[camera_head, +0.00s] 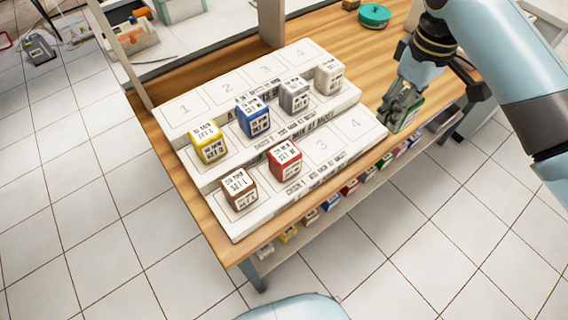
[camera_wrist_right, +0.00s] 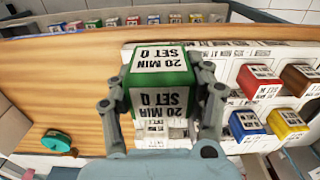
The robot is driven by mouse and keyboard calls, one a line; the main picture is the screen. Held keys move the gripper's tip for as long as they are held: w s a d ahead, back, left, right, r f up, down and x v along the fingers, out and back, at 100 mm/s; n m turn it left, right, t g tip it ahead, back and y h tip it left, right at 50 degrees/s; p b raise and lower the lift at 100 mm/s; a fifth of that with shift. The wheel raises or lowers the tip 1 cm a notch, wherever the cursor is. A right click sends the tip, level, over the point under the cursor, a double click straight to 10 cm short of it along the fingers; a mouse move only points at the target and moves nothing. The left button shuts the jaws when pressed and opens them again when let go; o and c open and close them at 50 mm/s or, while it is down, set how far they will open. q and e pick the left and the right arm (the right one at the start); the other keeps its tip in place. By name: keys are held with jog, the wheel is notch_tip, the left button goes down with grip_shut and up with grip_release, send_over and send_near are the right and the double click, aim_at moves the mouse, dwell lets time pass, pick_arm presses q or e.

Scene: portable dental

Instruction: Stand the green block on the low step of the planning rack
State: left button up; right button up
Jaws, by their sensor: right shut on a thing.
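The green block (camera_wrist_right: 162,65) is gripped between the two fingers of my right gripper (camera_wrist_right: 160,100) in the right wrist view; its faces read "20 MIN SET Q". In the head view my right gripper (camera_head: 402,108) holds the green block (camera_head: 411,118), mostly hidden by the fingers, just right of the rack's slot 4 end. The white planning rack (camera_head: 212,92) has three steps. On its low step (camera_head: 322,147), a brown block (camera_head: 239,189) is at the left and a red block (camera_head: 285,159) beside it; slots 3 and 4 are bare. My left gripper is out of view.
The middle step holds a yellow block (camera_head: 208,142), a blue block (camera_head: 253,117), a grey block (camera_head: 294,96) and a pale block (camera_head: 328,76). The top step is empty. Several coloured blocks stand on a shelf under the table's front edge. A green round tin (camera_head: 374,16) lies at the back.

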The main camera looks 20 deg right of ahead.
jog(key=shift+s+a+r+p, duration=0.1)
jog(key=shift+a+r+p, duration=0.1)
jog(key=shift+a, duration=0.3)
jog(key=shift+s+a+r+p, duration=0.1)
jog(key=shift+a+r+p, duration=0.1)
jog(key=shift+a, duration=0.3)
jog(key=w+a+f, duration=0.2)
jog(key=a+f, duration=0.1)
jog(key=a, duration=0.1)
send_over(323, 146)
notch_tip(323, 146, down, 4)
jog(key=shift+w+f, duration=0.1)
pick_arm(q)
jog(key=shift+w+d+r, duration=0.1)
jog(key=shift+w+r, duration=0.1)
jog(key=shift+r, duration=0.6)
pick_arm(e)
jog(key=shift+f, duration=2)
jog(key=shift+f, duration=0.15)
jog(key=o, duration=1.2)
